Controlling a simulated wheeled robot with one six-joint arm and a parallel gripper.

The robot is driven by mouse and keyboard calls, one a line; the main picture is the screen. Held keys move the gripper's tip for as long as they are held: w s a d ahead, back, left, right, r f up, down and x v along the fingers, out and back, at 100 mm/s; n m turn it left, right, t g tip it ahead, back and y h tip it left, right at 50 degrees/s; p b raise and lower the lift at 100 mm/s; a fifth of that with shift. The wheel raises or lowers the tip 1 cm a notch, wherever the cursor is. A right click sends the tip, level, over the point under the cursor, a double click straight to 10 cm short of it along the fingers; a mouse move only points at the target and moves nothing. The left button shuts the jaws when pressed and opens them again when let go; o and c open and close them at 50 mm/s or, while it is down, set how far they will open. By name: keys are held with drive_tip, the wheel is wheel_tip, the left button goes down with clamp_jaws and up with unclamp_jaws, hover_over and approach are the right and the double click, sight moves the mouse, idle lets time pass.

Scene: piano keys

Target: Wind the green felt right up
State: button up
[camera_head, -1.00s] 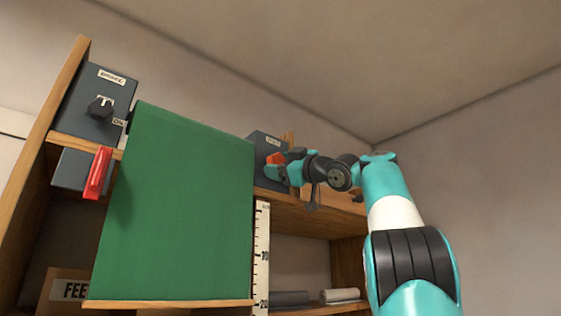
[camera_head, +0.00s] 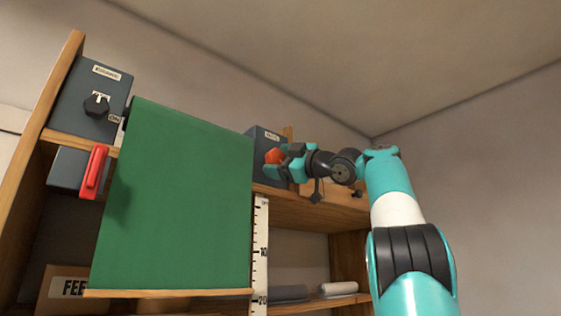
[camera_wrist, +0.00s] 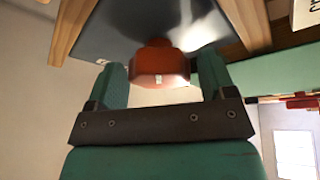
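The green felt (camera_head: 178,200) hangs as a wide flat sheet, with a wooden bar (camera_head: 165,293) along its bottom edge. The bar is a little above the 20 mark of the white scale (camera_head: 260,250). A dark box (camera_head: 262,143) at the felt's upper right carries an orange-red knob (camera_head: 273,156), also seen in the wrist view (camera_wrist: 160,62). My gripper (camera_head: 283,160) is at this knob, with one finger on each side in the wrist view (camera_wrist: 162,78).
A dark box (camera_head: 85,78) with a black knob (camera_head: 96,105) and "ON" label stands upper left. Below it is a red lever (camera_head: 95,172) on a grey block. Rolls (camera_head: 338,288) lie on the lower shelf.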

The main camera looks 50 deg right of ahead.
drive_tip(key=shift+o, duration=0.7)
drive_tip(key=shift+s, duration=0.1)
drive_tip(key=shift+s+d+f, duration=0.1)
drive_tip(key=shift+s+f, duration=0.05)
drive_tip(key=shift+s, duration=0.05)
drive_tip(key=b+v, duration=0.5)
drive_tip(key=v, duration=1.2)
drive_tip(key=shift+w, duration=0.1)
